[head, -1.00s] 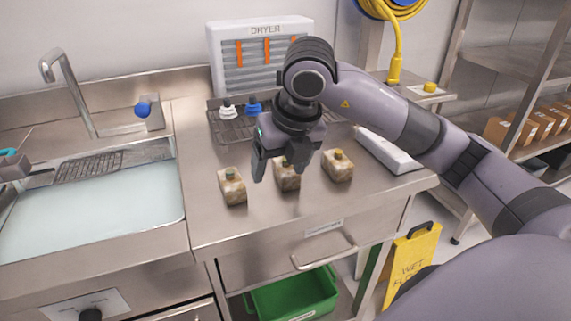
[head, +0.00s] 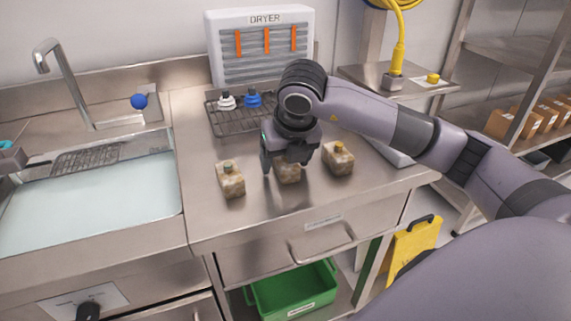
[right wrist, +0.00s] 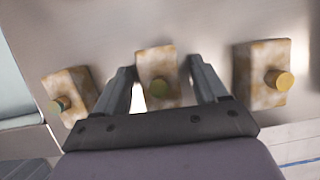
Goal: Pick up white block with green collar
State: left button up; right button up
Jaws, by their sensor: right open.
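Three mottled white-and-tan blocks stand in a row on the steel counter. The left block (head: 231,182) has a dull green collar, which also shows teal-green in the right wrist view (right wrist: 60,103). The middle block (head: 289,174) has an olive-green collar in the right wrist view (right wrist: 158,88). The right block (head: 338,160) has an amber collar. My right gripper (head: 287,166) is open over the middle block, which shows between its fingers in the right wrist view (right wrist: 160,66); contact cannot be told.
A wire rack (head: 238,122) with a white and a blue ringed piece stands behind the blocks, before the dryer (head: 262,48). A sink (head: 90,205) lies left. A green bin (head: 292,292) sits below the counter. The counter front is clear.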

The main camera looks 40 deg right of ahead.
jog(key=shift+c, duration=0.3)
jog(key=c, duration=1)
jog(key=shift+c, duration=0.2)
jog(key=shift+r, duration=0.15)
